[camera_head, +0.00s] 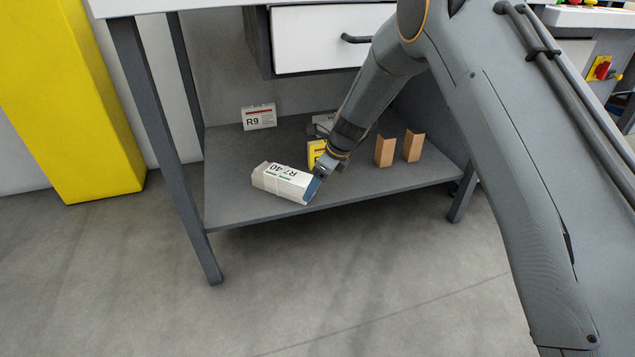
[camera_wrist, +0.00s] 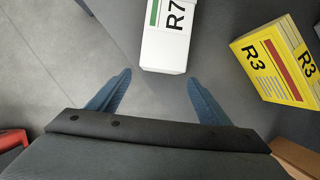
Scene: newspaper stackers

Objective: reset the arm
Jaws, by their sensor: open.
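My gripper (camera_head: 316,187) reaches down to the lower shelf of a workbench, and its blue fingers also show in the wrist view (camera_wrist: 158,100). The fingers are spread with nothing between them. A white box marked R7/40 (camera_head: 280,180) lies on the shelf by the fingertips. In the wrist view the white box (camera_wrist: 165,40) lies just beyond the fingertips, roughly in line with the gap. My arm covers part of the shelf in the head view.
A yellow R3 box (camera_wrist: 270,65) is right of my fingers in the wrist view. A white R9 box (camera_head: 259,117) stands at the shelf's back. Two brown blocks (camera_head: 385,151) stand to the right. A drawer (camera_head: 315,45) hangs above the shelf (camera_head: 225,195). The front floor is clear.

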